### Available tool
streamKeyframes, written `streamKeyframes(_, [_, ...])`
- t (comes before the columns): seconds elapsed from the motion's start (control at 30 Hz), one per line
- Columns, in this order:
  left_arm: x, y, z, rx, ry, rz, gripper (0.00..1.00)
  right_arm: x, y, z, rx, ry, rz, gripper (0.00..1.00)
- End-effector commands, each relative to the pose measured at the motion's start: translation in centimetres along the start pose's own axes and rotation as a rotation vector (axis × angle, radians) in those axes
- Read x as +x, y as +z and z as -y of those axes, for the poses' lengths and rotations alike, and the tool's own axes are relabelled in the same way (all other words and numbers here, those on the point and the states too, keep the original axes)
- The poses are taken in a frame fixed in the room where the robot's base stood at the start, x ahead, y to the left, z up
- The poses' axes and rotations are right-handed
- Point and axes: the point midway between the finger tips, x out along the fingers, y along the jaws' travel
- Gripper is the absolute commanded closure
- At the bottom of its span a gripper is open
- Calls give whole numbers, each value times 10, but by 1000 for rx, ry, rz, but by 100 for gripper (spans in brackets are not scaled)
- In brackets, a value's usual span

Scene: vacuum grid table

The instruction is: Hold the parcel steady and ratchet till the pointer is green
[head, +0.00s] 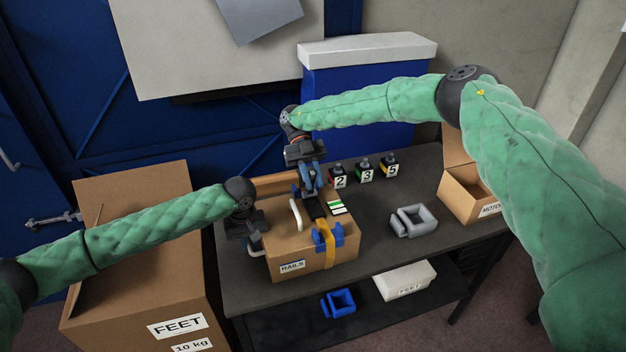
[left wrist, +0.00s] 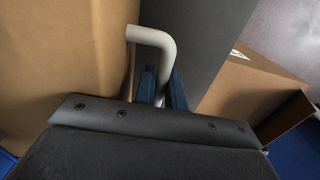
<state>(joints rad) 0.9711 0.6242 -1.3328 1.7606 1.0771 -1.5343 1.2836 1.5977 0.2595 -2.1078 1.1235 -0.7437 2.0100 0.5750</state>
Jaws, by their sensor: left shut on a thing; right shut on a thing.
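The parcel (head: 312,262) is a brown cardboard box labelled RAILS, standing on the dark table (head: 385,262). A yellow strap (head: 327,258) runs down its front through a blue bracket (head: 328,238). My left gripper (head: 256,246) is at the parcel's left side, shut on a pale bent side handle (left wrist: 152,38); its blue fingers (left wrist: 162,90) close around it. My right gripper (head: 311,194) points down over the parcel's top, shut on the dark ratchet lever (head: 315,208), mostly hidden. A small gauge (head: 337,208) with green and white bands lies beside it; its pointer is too small to read.
Small bottles numbered 2, 3 and 5 (head: 364,171) stand behind the parcel. A grey holder (head: 412,220) and an open carton (head: 470,191) are to the right. A large FEET carton (head: 135,270) stands left of the table. A lower shelf holds a blue holder (head: 338,303) and a white box (head: 404,279).

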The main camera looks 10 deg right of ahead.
Motion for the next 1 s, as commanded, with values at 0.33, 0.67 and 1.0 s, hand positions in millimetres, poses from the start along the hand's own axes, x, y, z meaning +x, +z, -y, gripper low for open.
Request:
streamKeyframes(0.33, [-3,0,-4,5,7,-3,100,0,0,-2,-1,1,0,100])
streamKeyframes(0.67, [-2,0,-2,3,3,-1,100,-1,0,0,0,1,1,58])
streamKeyframes(1.0, [-1,0,-1,1,1,0,100,-10,-16,0,2,-1,3,58])
